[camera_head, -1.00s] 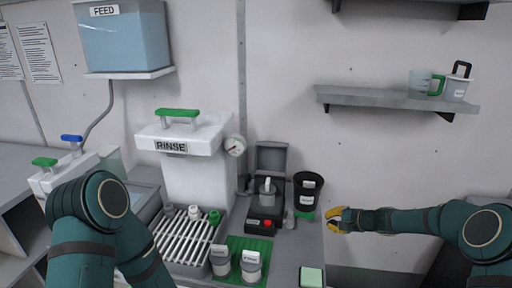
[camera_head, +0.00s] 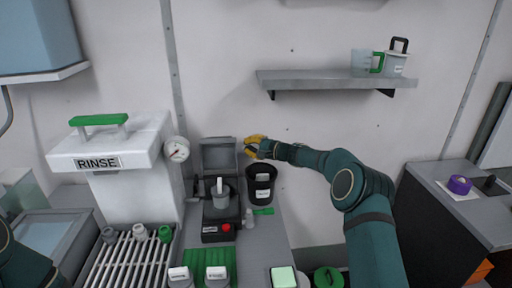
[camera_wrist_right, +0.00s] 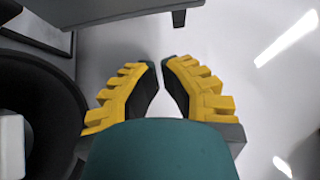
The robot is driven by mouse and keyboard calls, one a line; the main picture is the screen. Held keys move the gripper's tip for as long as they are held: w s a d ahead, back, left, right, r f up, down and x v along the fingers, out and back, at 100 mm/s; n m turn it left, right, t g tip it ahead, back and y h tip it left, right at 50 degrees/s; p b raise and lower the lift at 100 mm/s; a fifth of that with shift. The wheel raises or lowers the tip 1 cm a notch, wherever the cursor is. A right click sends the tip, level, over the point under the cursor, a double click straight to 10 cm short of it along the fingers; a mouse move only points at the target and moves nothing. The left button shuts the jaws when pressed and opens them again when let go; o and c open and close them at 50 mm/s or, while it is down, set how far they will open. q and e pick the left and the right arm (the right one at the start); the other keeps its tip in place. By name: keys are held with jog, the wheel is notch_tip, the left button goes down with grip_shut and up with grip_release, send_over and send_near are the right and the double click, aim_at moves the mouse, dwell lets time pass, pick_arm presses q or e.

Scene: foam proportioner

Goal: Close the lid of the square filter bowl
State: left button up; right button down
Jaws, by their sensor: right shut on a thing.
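The square filter bowl (camera_head: 215,232) appears to be the dark, box-like unit with a red button on the bench. Its grey lid (camera_head: 219,154) stands open, upright at the back. A pale cup with a white handle (camera_head: 220,198) sits in it. My right gripper (camera_head: 252,150) is just right of the lid, above a black bucket. Contact cannot be told. My left gripper is out of view.
The black bucket (camera_head: 262,185) stands right of the unit. The white RINSE tank (camera_head: 115,160) and a slatted rack (camera_head: 128,260) are to the left. A wall shelf (camera_head: 335,79) with two jugs hangs above my right forearm.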

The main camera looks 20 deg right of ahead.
aim_at(219, 154)
jog(key=shift+s+a+r, duration=0.1)
jog(key=shift+s+a, duration=0.05)
jog(key=shift+a, duration=1.65)
jog(key=shift+b, duration=0.35)
